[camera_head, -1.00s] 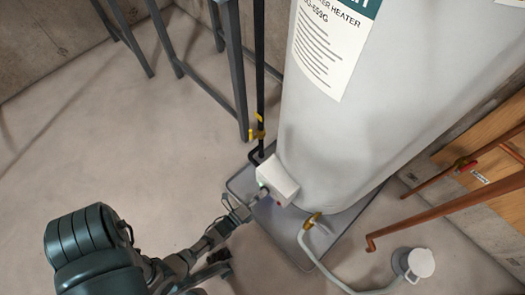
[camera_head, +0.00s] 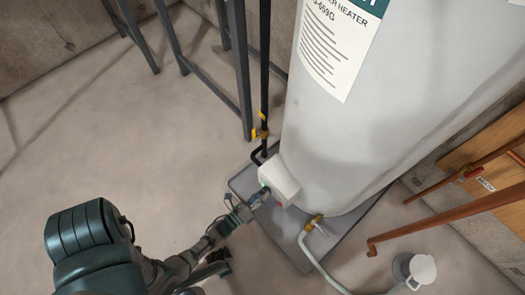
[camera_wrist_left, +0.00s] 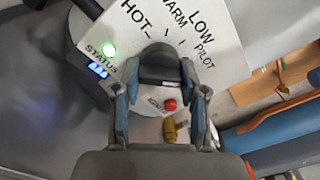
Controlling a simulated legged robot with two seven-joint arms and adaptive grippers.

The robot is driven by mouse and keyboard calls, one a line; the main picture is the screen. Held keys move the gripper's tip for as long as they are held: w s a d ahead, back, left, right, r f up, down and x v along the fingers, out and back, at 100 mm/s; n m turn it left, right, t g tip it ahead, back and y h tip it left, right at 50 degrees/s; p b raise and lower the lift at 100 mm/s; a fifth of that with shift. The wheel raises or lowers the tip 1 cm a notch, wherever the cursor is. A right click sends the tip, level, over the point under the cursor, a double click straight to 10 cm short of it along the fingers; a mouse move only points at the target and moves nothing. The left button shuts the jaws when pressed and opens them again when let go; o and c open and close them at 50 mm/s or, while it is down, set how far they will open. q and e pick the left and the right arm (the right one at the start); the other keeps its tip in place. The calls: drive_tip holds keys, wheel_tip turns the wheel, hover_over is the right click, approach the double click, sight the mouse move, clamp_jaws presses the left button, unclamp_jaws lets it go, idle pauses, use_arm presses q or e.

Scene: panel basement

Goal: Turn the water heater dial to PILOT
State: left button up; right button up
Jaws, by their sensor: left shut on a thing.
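The water heater (camera_head: 350,110) is a tall pale grey tank standing in a grey drain pan. Its white control box (camera_head: 280,180) sits low on the tank front. In the left wrist view the control panel (camera_wrist_left: 140,28) reads HOT, WARM, LOW and PILOT, with a lit green status light (camera_wrist_left: 109,50) and a red button (camera_wrist_left: 170,104). My left gripper (camera_head: 258,197) is at the box; in the left wrist view its fingers (camera_wrist_left: 160,88) are shut around the dark dial (camera_wrist_left: 160,62). The fingers hide part of the dial, and I cannot tell its exact setting. My right gripper is not in view.
A black gas pipe with a yellow valve (camera_head: 261,133) rises just left of the box. A brass drain valve (camera_head: 313,222) with a grey hose is to the right. Copper pipes (camera_head: 445,217) cross at right. Metal legs (camera_head: 238,70) stand behind. The floor at left is open.

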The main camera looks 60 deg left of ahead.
use_arm(q)
drive_tip(key=shift+s+f, duration=0.1)
drive_tip(key=shift+f, duration=0.1)
drive_tip(key=o, duration=1.1)
drive_tip(key=shift+o, duration=0.2)
drive_tip(key=shift+r, duration=0.15)
drive_tip(key=r, duration=0.9)
drive_tip(key=shift+d+r, duration=0.2)
drive_tip(key=shift+r, duration=0.2)
